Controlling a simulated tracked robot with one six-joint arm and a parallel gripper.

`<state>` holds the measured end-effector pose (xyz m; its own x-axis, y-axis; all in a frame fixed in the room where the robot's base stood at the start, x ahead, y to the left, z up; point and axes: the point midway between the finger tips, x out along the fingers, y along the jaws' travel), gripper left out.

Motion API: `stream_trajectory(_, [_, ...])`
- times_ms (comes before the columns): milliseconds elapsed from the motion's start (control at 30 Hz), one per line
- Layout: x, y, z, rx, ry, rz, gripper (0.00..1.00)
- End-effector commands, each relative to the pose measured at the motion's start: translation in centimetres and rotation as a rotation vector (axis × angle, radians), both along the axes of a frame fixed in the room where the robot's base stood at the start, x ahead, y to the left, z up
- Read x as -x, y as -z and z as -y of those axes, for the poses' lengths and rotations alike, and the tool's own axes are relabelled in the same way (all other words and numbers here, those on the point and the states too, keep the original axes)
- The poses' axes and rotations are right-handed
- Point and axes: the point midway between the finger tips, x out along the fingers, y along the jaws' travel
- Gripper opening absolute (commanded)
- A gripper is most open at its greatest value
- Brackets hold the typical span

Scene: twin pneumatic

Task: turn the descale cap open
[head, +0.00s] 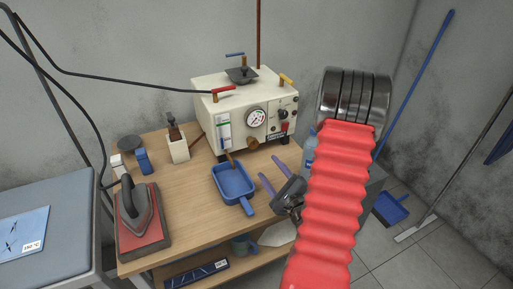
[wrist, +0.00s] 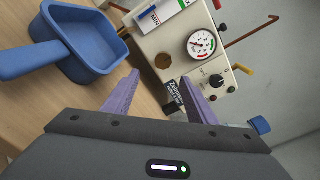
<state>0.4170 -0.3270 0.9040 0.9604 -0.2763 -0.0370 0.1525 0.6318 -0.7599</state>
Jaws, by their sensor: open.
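The white steam generator (head: 208,88) stands at the back of the wooden table. A round brown cap (head: 252,143), which I take for the descale cap, sits low on its front; in the wrist view the cap (wrist: 163,62) shows between and beyond my fingertips. My gripper (head: 267,168) has two purple fingers, spread apart and empty, in front of the machine and short of the cap. The gripper also shows in the wrist view (wrist: 158,77). I cannot tell from the frames whether the cap is turned.
A blue scoop-like tray (head: 233,182) lies below the cap, left of my gripper. A bottle (head: 309,150) stands right of my gripper. A gauge (head: 257,119) and dark knob (head: 283,114) are above the cap. An iron (head: 138,210) rests at the left.

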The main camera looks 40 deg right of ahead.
Motion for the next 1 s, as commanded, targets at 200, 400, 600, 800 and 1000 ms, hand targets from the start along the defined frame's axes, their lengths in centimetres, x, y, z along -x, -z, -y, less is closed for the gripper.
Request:
stream_trajectory(200, [0.9, 0.1, 0.2, -0.07, 0.009, 0.06, 0.52])
stream_trajectory(400, [0.9, 0.1, 0.2, -0.067, 0.008, 0.059, 0.52])
stream_trajectory(600, [0.4, 0.0, 0.3, -0.065, 0.006, 0.058, 0.52])
stream_trajectory(800, [-1.4, 0.1, 0.8, -0.063, 0.004, 0.058, 0.52])
stream_trajectory(1000, [-4.3, 0.0, 1.6, -0.063, 0.003, 0.059, 0.52])
